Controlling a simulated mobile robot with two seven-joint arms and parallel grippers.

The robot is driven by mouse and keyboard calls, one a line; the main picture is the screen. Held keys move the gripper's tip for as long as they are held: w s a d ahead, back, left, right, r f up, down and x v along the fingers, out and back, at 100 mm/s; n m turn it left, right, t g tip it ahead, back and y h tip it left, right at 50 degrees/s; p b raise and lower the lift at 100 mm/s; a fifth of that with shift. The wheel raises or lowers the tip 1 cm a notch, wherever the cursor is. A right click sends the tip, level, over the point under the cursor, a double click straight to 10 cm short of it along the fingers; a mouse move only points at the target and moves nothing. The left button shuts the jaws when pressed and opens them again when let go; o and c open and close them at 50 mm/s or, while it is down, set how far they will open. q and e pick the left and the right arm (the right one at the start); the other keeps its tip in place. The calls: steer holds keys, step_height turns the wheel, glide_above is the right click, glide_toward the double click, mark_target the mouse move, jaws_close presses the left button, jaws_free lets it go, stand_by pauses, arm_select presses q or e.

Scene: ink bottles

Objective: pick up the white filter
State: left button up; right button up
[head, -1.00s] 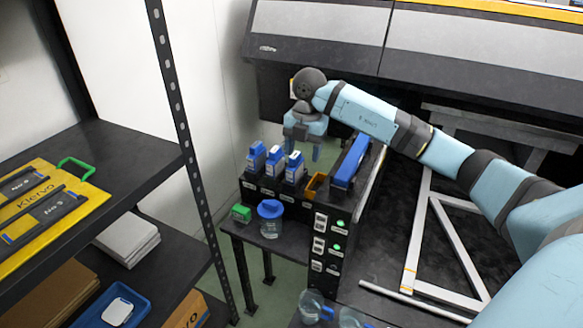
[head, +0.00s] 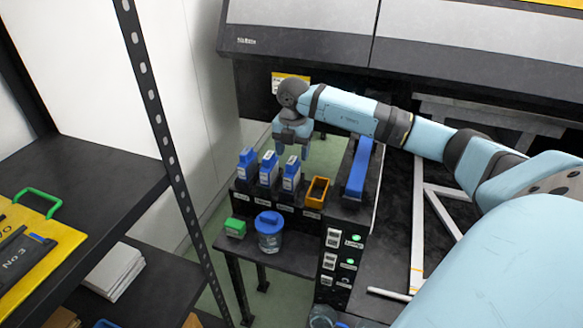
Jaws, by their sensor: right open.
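I cannot pick out a white filter with certainty. A stack of flat white sheets or pads (head: 114,270) lies on the lower shelf at the left; I cannot tell whether it is the filter. A blue edge (head: 106,323) shows at the bottom of the picture, its contents out of view. My right gripper (head: 291,150) is open and empty, pointing down just behind the row of blue-and-white ink bottles (head: 268,170). It is far from the shelf. My left gripper is not in view.
A dark rack holds the bottles, an orange-rimmed empty-looking slot (head: 316,192) and a blue bar (head: 358,168). A blue-lidded jar (head: 270,232) and a green box (head: 235,228) stand in front. A shelf post (head: 160,125) stands between shelf and rack.

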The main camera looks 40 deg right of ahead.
mark_target(292, 160)
steer(key=shift+f, duration=0.45)
step_height(292, 160, down, 5)
steer(key=shift+w+b, duration=0.1)
steer(key=shift+b, duration=0.35)
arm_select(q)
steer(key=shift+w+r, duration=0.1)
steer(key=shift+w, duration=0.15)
arm_select(e)
steer(key=c, duration=1)
steer(key=shift+r, duration=0.15)
